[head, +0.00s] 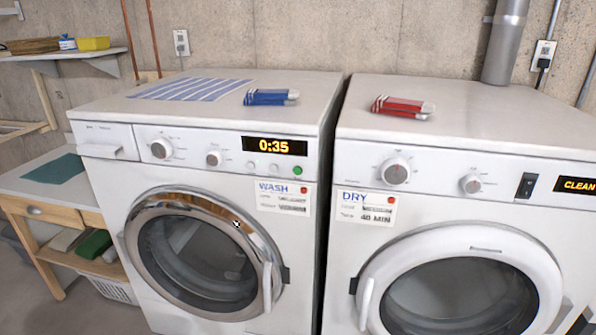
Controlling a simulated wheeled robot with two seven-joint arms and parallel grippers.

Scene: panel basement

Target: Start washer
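The washer (110,185) is the white front-loader on the left, marked by a card reading "WASH" (283,196). Its round door (205,255) with a chrome ring looks closed, and its handle (267,288) is on the right side. The display (275,146) reads 0:35 in orange. A green button (298,170) sits below the display at the right, beside smaller grey buttons (263,166). Two dials, a left one (161,149) and a right one (213,158), are on the panel. Neither of my grippers shows in the head view.
A white dryer (345,225) stands right of the washer across a narrow gap; its display (577,185) reads "CLEAN". A wooden table (28,187) stands left.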

